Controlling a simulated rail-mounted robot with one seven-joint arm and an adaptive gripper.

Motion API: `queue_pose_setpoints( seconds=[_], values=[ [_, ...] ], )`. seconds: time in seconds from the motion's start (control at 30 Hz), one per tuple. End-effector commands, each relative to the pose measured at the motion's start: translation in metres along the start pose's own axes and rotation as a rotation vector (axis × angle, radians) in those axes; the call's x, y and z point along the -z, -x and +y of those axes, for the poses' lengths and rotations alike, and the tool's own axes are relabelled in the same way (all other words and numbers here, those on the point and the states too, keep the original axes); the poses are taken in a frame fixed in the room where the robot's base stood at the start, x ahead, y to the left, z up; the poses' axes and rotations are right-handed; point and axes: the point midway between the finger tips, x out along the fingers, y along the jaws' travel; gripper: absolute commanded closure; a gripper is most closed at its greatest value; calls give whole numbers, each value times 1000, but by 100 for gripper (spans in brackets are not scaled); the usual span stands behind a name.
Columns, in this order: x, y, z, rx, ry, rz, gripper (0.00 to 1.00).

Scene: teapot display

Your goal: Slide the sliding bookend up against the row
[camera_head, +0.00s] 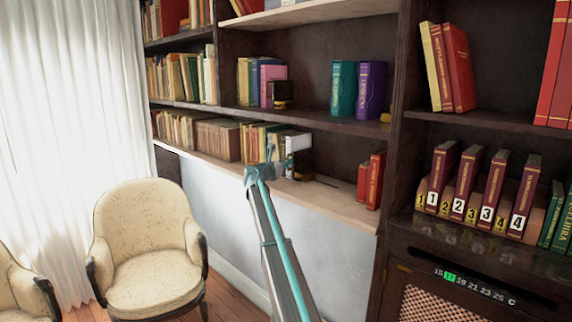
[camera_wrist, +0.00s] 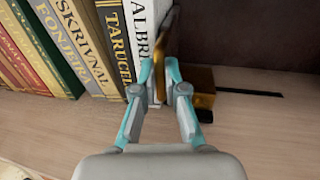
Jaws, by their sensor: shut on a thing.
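The sliding bookend (camera_wrist: 201,80) is a brass-brown block with an upright plate, standing on the wooden shelf beside a dark slot. My gripper (camera_wrist: 160,78) is shut on the upright plate, with a teal and grey finger on each side. The row of books (camera_wrist: 85,45) stands to the left, ending in a white book (camera_wrist: 140,25). The plate is right beside the white book; the fingers hide whether they touch lower down. In the head view my gripper (camera_head: 268,166) is at the middle shelf, and the bookend (camera_head: 302,165) is partly hidden there.
The slot (camera_wrist: 250,93) runs on to the right of the bookend, with bare shelf around it. Red books (camera_head: 371,180) stand at the shelf's right end. Teal and purple books (camera_head: 357,90) stand above. A cream armchair (camera_head: 147,245) is on the floor at left.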

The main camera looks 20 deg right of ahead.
Motion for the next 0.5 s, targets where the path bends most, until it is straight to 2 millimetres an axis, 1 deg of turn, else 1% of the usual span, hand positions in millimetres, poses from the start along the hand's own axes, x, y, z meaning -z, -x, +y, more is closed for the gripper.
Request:
queue_pose_setpoints(
  seconds=[0.07,0.17,0.3,0.37,0.5],
  values=[
    [0,0,1,0,0,0,100],
    [0,-2,9,-1,0,0,100],
    [-1,-8,33,-3,0,-1,100],
    [-2,-9,41,-3,-1,-1,100],
    [-2,-8,43,-5,-1,-2,100]
  ],
)
